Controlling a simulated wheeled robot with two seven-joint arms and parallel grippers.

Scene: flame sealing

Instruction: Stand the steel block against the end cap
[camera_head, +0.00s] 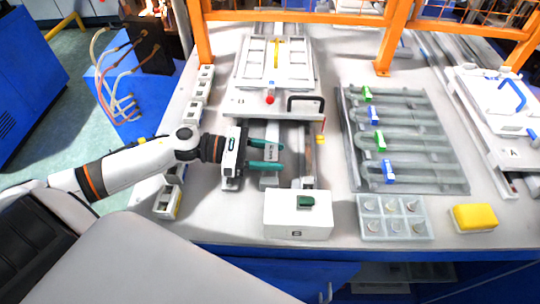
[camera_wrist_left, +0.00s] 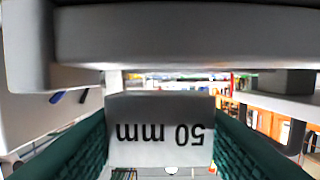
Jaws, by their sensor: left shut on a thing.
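The steel block (camera_head: 271,154) is a small grey block between the green fingers of my left gripper (camera_head: 276,154) in the head view. In the left wrist view the block (camera_wrist_left: 160,130) fills the gap between both green finger pads, and its face reads "50 mm" upside down. My left gripper is shut on it, over the middle fixture. Whether the block touches anything below is hidden. I cannot tell for sure which part of the fixture is the end cap. My right gripper is not in view.
A white box (camera_head: 298,224) with a green button stands in front of the gripper. A white carriage (camera_head: 241,105) with a red knob is behind. A grey tube rack (camera_head: 456,180), a compartment tray (camera_head: 395,232) and a yellow sponge (camera_head: 474,217) lie to the right.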

